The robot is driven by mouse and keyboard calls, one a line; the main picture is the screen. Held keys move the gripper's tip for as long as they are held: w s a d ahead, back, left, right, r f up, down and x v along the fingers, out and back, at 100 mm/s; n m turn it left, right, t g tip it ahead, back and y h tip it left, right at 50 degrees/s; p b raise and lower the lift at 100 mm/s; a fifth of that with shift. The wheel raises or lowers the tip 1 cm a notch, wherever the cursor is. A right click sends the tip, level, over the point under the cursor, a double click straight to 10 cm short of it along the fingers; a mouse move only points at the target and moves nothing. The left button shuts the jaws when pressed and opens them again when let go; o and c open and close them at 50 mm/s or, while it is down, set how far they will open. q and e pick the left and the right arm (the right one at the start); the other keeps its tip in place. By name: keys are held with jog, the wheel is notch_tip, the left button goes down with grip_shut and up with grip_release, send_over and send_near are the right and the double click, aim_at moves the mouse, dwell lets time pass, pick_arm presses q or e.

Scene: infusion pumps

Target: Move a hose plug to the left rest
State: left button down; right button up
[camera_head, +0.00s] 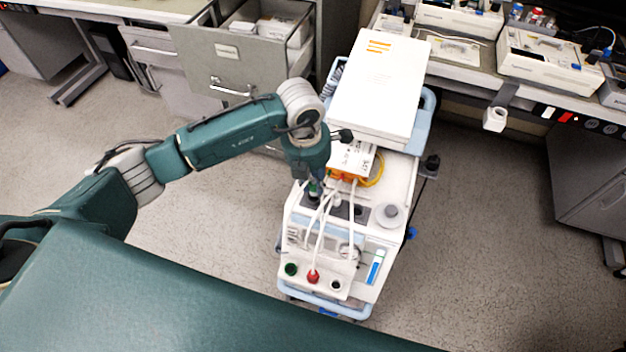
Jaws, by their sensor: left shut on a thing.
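The white pump cart (375,215) stands right of centre, with several white hoses (319,232) running over its top. A red hose plug (313,276) sits at the middle of its front panel, with a hose rising from it. A green round fitting (291,269) is left of it, and a dark round port (336,285) is right of it. My left gripper (314,193) points down over the back left of the cart's top. It is shut on what looks like a green hose plug, mostly hidden by the gripper. My right gripper is not in view.
A large white box (379,85) stands on the back of the cart. An orange and white block (350,160) is behind the hoses, close to my left wrist. An open drawer (235,65) is at the back left. Grey floor lies free right of the cart.

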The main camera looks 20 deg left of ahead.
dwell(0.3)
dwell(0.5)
pick_arm(q)
jog(key=shift+f+b, duration=0.15)
jog(key=shift+b, duration=0.25)
jog(key=shift+f+b, duration=0.3)
jog(key=shift+f, duration=0.05)
jog(key=shift+f+b, duration=0.95)
jog(key=shift+f, duration=0.1)
jog(key=c, duration=1.5)
grip_release()
